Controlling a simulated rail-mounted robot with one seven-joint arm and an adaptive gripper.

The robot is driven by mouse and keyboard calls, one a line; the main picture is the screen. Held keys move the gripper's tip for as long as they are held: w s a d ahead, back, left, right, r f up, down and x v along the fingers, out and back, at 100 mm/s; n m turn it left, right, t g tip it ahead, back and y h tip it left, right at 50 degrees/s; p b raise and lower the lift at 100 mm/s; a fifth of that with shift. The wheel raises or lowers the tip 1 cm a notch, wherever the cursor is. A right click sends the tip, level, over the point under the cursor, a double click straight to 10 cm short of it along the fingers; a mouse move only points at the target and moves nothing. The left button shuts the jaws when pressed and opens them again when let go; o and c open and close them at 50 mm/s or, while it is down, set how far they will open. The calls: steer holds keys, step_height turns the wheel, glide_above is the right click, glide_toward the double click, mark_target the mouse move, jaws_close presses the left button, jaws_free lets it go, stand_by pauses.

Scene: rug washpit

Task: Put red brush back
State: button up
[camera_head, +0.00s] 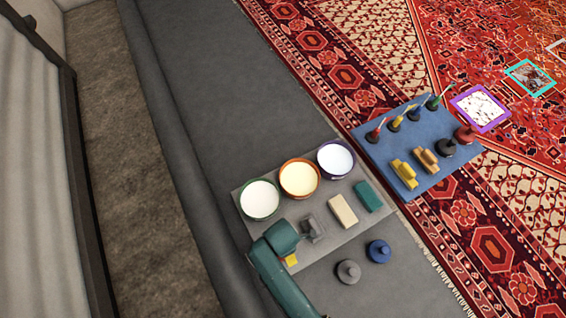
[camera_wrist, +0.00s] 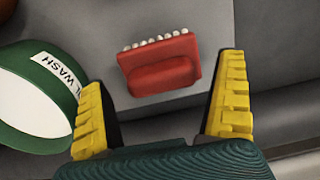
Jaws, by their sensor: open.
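The red brush (camera_wrist: 160,62) lies on a light grey surface in the wrist view, with white bristles along its upper edge and a raised grip facing me. It is between and beyond the tips of my open gripper (camera_wrist: 162,72), whose yellow-padded fingers stand on either side; contact is not visible. In the head view my gripper (camera_head: 291,259) is low over the near left part of the grey tray (camera_head: 328,243), and I cannot make out the red brush there. A green-rimmed tub labelled WASH (camera_wrist: 40,100) is close to the left finger.
Three tubs, green (camera_head: 260,199), orange (camera_head: 299,179) and purple (camera_head: 336,159), line the tray's far side. Cream (camera_head: 343,210) and teal (camera_head: 368,196) blocks lie right of my gripper. Grey and blue knobbed tools stand nearer. A blue mat (camera_head: 378,151) on the rug holds several tools.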

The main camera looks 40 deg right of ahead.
step_height(320, 180, up, 11)
steer(key=p, duration=0.6)
steer(key=w+r+m+t, duration=0.2)
steer(key=w+r+t, duration=0.2)
steer(key=w+r, duration=0.45)
steer(key=w+r+m+t, duration=0.3)
steer(key=w+r+t, duration=0.15)
steer(key=r, duration=0.75)
steer(key=w+r+m+t, duration=0.2)
steer(key=w+r+t, duration=0.1)
steer(key=w+r, duration=0.6)
steer(key=s+a+r+m+t, duration=0.1)
steer(key=s+r+m+t, duration=0.1)
steer(key=r, duration=0.9)
steer(key=s+r+m+t, duration=0.3)
steer(key=r+t, duration=0.2)
steer(key=r, duration=0.6)
steer(key=s+a+r+m+t, duration=0.1)
steer(key=s+r+m+t, duration=0.2)
steer(key=r, duration=0.8)
steer(key=shift+a+t, duration=0.3)
steer(key=shift+t, duration=0.05)
